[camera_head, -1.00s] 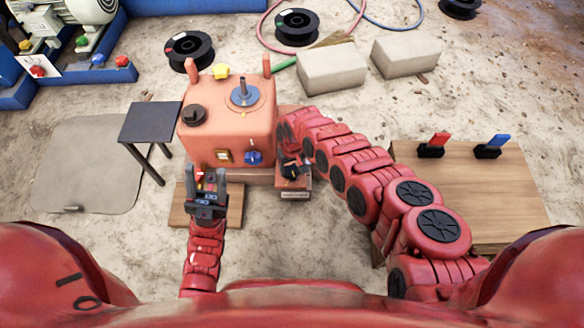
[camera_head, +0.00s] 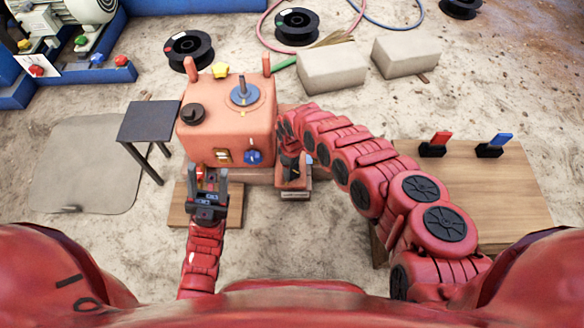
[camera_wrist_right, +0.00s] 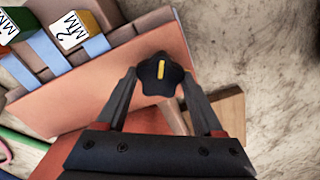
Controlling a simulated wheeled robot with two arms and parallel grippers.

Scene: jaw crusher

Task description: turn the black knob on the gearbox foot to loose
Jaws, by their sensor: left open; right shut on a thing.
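The orange-red gearbox (camera_head: 225,135) stands on the ground at the middle left, with its foot (camera_head: 294,186) low at the right front corner. In the right wrist view the black knob (camera_wrist_right: 159,74) is lobed and bears a yellow mark, which lies nearly along the picture's vertical. My right gripper (camera_wrist_right: 160,80) is shut on it, one finger on each side. In the head view this gripper (camera_head: 290,165) is over the foot, and I cannot make out the knob there. My left gripper (camera_head: 208,180) is open and empty in front of the gearbox's left front.
A blue knob (camera_head: 253,157) and a black knob (camera_head: 193,113) sit on the gearbox. A small dark table (camera_head: 150,121) stands to its left. A wooden table (camera_head: 480,190) with red and blue handled items is at the right. Concrete blocks (camera_head: 333,70) lie behind.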

